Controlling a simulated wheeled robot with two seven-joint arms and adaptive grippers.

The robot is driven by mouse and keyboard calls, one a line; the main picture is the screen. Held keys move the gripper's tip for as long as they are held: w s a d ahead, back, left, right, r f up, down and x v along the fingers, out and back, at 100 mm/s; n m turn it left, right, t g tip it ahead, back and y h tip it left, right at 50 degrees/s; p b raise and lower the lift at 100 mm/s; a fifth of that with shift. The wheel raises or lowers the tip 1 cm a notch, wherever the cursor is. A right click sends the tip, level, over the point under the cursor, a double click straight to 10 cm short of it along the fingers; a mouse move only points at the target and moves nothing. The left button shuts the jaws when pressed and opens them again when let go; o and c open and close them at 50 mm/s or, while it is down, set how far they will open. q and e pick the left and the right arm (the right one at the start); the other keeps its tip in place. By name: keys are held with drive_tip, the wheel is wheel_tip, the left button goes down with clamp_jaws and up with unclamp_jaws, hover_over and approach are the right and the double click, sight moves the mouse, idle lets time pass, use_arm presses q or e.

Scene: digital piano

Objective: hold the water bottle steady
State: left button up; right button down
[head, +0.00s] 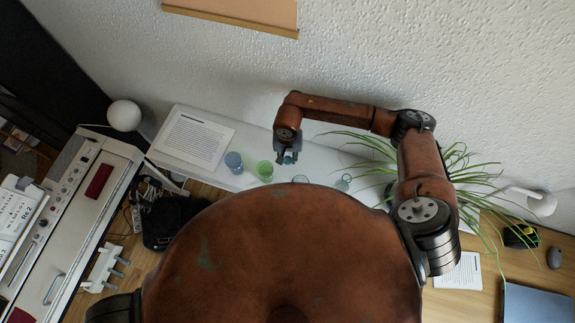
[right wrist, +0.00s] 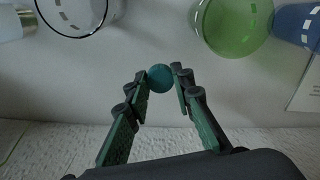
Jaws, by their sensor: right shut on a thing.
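My right gripper (head: 288,157) is over the white shelf, in front of the wall. In the right wrist view its two fingers (right wrist: 160,80) are closed in on a round teal thing, which I take to be the water bottle (right wrist: 160,78) seen end-on. A small bit of teal also shows at the fingertips in the head view. The rest of the bottle is hidden, so I cannot tell whether it is upright or touches the shelf. My left gripper is not in view.
A green cup (head: 264,171), a blue cup (head: 234,161) and a clear glass (head: 301,179) stand close to the right gripper on the white shelf (head: 215,178). A clear vessel (head: 343,182) and a spiky plant (head: 465,175) are to the right. A printed sheet (head: 195,138) lies left.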

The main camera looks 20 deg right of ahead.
sight(288, 168)
wheel_tip(288, 168, down, 6)
drive_tip(key=shift+r+b, duration=0.1)
drive_tip(key=shift+b, duration=0.9)
drive_tip(key=c, duration=1.7)
unclamp_jaws()
